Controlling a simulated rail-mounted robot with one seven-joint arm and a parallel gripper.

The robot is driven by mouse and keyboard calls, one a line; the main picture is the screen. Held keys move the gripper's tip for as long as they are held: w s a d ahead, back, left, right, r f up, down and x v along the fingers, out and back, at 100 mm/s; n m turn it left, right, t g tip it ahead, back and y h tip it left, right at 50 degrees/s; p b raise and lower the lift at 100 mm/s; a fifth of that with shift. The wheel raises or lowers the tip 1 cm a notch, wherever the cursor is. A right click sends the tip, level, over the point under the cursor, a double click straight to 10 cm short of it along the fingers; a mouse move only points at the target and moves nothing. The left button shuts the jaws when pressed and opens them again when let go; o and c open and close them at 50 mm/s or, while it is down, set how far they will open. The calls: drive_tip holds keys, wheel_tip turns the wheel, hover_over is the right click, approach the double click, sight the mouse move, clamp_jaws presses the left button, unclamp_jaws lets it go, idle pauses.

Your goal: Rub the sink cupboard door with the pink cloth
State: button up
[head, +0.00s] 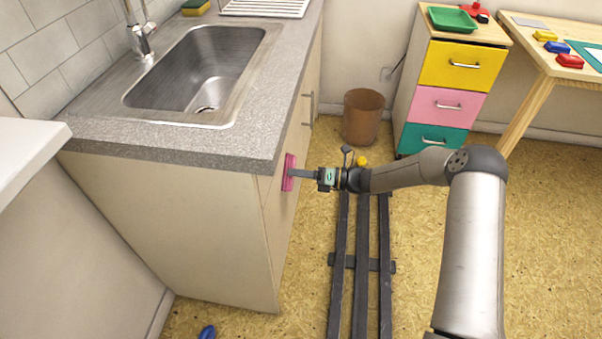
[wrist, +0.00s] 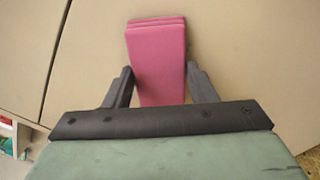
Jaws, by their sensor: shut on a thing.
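The pink cloth (head: 289,172) is a folded pad held upright at the sink cupboard door (head: 283,205), just below the worktop edge. My gripper (head: 296,173) is shut on it from the right. In the wrist view the pink cloth (wrist: 158,62) sits between the two dark fingers of my gripper (wrist: 160,88), its far end against or very close to the beige door (wrist: 235,45). I cannot tell for certain whether it presses on the door. A door seam shows at the left of the wrist view.
The worktop (head: 180,147) with the steel sink (head: 195,75) overhangs the cupboard. Dark floor rails (head: 363,270) run below my arm. A brown bin (head: 362,117) and a drawer unit (head: 450,85) stand behind. A blue object (head: 207,332) lies on the floor at front.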

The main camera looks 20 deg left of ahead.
drive_tip(key=shift+w+a+r, duration=0.1)
drive_tip(key=shift+w+a, duration=0.05)
drive_tip(key=shift+w, duration=0.3)
drive_tip(key=shift+w+a+r, duration=0.1)
drive_tip(key=shift+w, duration=0.35)
drive_tip(key=shift+s+f+p, duration=0.15)
drive_tip(key=shift+s+p, duration=0.45)
drive_tip(key=shift+s, duration=0.5)
drive_tip(key=w+d, duration=0.1)
drive_tip(key=d, duration=0.5)
drive_tip(key=shift+p, duration=0.45)
drive_tip(key=shift+w+d, duration=0.1)
